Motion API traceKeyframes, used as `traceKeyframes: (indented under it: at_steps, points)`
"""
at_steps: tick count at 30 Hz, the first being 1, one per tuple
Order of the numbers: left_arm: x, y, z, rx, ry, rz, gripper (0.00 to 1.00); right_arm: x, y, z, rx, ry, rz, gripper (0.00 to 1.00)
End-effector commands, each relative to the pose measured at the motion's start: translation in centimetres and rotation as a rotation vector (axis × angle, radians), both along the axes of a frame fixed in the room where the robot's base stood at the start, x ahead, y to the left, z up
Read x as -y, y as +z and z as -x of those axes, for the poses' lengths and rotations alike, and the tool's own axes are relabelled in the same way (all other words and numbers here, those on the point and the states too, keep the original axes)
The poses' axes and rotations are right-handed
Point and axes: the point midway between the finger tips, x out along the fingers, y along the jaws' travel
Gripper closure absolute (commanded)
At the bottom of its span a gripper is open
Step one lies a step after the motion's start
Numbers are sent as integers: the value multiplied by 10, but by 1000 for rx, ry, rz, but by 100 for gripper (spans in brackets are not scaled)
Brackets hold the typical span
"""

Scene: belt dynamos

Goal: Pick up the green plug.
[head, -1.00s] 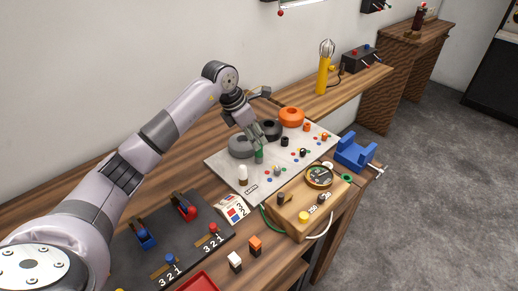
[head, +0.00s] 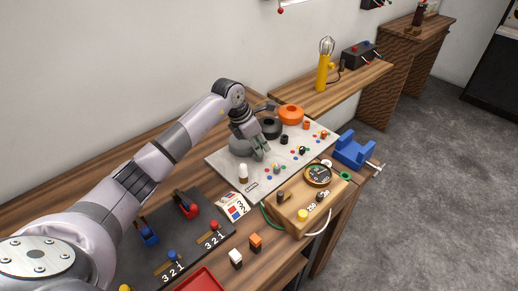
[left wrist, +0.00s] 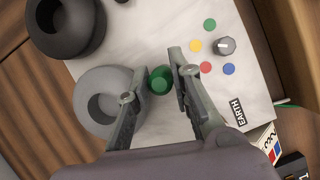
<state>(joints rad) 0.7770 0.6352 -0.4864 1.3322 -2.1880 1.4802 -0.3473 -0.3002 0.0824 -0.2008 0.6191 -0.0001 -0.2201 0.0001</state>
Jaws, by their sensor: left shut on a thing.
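The green plug (left wrist: 160,80) is a short round green piece, seen from above in the left wrist view. My left gripper (left wrist: 160,68) is shut on it, with one finger on each side. In the head view my left gripper (head: 262,153) is low over the light panel (head: 222,166), and its fingers hide the plug there. I cannot tell whether the plug stands on the panel or is clear of it. My right gripper is not in view.
A grey ring (left wrist: 92,108) lies close beside my left gripper, with a black ring (head: 271,127) and an orange ring (head: 291,114) behind. A white plug (head: 243,171) stands at the panel's front left. A wooden meter box (head: 295,215) and a blue stand (head: 353,150) are nearby.

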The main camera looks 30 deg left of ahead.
Motion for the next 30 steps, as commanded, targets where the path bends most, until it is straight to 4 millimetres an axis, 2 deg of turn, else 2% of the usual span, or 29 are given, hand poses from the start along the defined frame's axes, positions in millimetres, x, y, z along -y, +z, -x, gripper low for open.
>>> traceKeyframes:
  at_steps: [3,11,17,23,30]
  points:
    - [0,0,0,1,0,1,100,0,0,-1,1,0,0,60]
    - [0,1,0,1,0,0,100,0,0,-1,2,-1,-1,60]
    - [0,12,-1,5,0,0,100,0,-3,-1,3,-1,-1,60]
    - [-1,45,-2,9,0,-1,100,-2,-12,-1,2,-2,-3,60]
    - [0,116,-2,9,0,-1,100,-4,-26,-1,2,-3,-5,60]
